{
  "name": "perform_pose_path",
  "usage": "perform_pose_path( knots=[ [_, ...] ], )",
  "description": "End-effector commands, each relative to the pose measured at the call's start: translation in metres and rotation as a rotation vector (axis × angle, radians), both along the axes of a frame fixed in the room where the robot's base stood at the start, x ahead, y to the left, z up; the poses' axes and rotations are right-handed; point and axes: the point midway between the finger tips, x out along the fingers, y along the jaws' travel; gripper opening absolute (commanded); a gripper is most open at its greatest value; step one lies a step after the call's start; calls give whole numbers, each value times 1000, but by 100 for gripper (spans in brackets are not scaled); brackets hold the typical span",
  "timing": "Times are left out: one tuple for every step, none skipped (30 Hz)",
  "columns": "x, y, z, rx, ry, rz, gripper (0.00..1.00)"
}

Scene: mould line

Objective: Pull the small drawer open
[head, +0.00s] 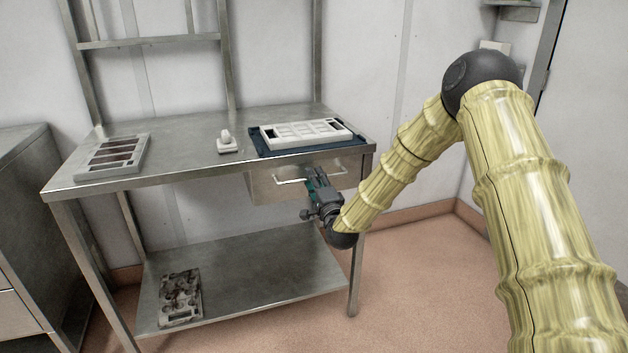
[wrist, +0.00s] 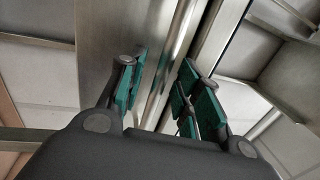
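The small metal drawer (head: 262,187) hangs under the right end of the steel table top. Its front looks closed or nearly so. A pale bar handle (head: 290,180) runs across the front. My gripper (head: 313,178) is in front of the drawer, by the right part of the handle. In the wrist view my gripper (wrist: 162,90) has its green-padded fingers apart, with a clear gap between them. A shiny metal bar (wrist: 172,66) runs diagonally in the gap, seemingly the handle. I cannot tell whether the pads touch it.
On the table (head: 185,150) lie a dark-celled mould (head: 113,157), a small white object (head: 226,143) and a white mould tray (head: 306,133) on a dark blue mat (head: 262,148). A stained mould (head: 180,297) lies on the lower shelf (head: 255,275). Floor is clear at the right front.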

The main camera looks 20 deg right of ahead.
Motion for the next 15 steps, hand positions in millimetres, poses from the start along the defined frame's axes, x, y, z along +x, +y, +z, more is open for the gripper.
perform_pose_path(
  knots=[
    [3,0,0,-1,0,1,34],
    [4,1,0,-1,1,1,34],
    [5,1,1,-1,1,1,34],
    [6,1,1,-1,1,1,34],
    [6,1,1,-1,1,1,34],
    [7,1,1,-1,1,1,34],
    [7,1,1,-1,1,1,34],
    [7,0,1,-1,1,1,34],
    [7,0,1,-1,1,1,34],
    [7,0,1,-1,1,1,34],
    [7,0,1,-1,1,1,34],
    [6,0,1,-1,1,0,34],
    [6,0,1,-1,1,0,28],
    [6,0,1,-1,1,0,23],
    [6,0,1,-1,1,0,16]
  ],
)
